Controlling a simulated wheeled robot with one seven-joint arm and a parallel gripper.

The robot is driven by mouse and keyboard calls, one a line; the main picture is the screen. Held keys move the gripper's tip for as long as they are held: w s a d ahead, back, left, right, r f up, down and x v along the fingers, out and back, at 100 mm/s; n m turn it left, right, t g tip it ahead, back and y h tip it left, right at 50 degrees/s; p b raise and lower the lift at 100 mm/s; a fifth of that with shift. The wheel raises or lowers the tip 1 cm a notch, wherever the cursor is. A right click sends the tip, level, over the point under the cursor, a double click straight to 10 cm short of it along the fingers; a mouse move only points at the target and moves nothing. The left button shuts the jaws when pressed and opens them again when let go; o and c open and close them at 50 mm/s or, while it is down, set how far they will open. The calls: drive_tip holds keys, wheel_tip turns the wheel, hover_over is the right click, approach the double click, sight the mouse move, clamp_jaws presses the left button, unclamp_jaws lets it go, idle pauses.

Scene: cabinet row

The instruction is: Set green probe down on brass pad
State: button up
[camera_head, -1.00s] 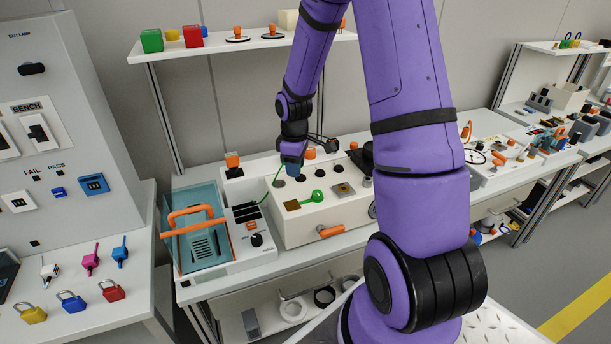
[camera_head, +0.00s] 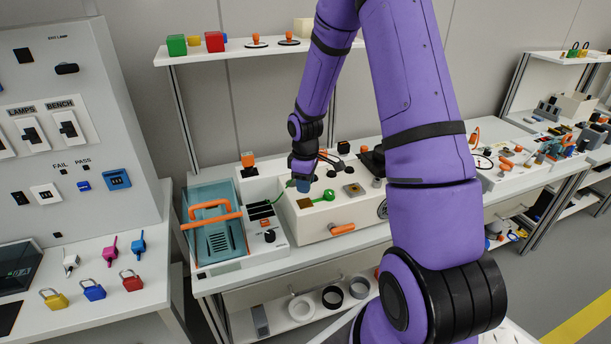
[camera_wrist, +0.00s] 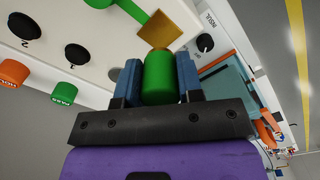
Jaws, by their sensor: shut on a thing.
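The green probe (camera_wrist: 160,78) is a thick green cylinder held between the blue fingers of my gripper (camera_wrist: 158,82). In the wrist view its far end lies just below the brass pad (camera_wrist: 160,28), overlapping its near corner; I cannot tell whether they touch. In the head view the brass pad (camera_head: 304,203) is a small square on the front left of the white box top. My gripper (camera_head: 303,184) is over that box, behind the pad. It mostly hides the probe; some green (camera_head: 290,183) shows at its left.
A green ring-ended piece (camera_head: 325,196) lies right of the pad. A teal case with an orange handle (camera_head: 212,212) stands left of the box.

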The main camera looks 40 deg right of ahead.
sight(305, 203)
drive_tip(key=shift+f, duration=2.15)
drive_tip(key=shift+f, duration=0.2)
drive_tip(key=o, duration=1)
drive_tip(key=shift+o, duration=0.2)
drive_tip(key=shift+r, duration=0.1)
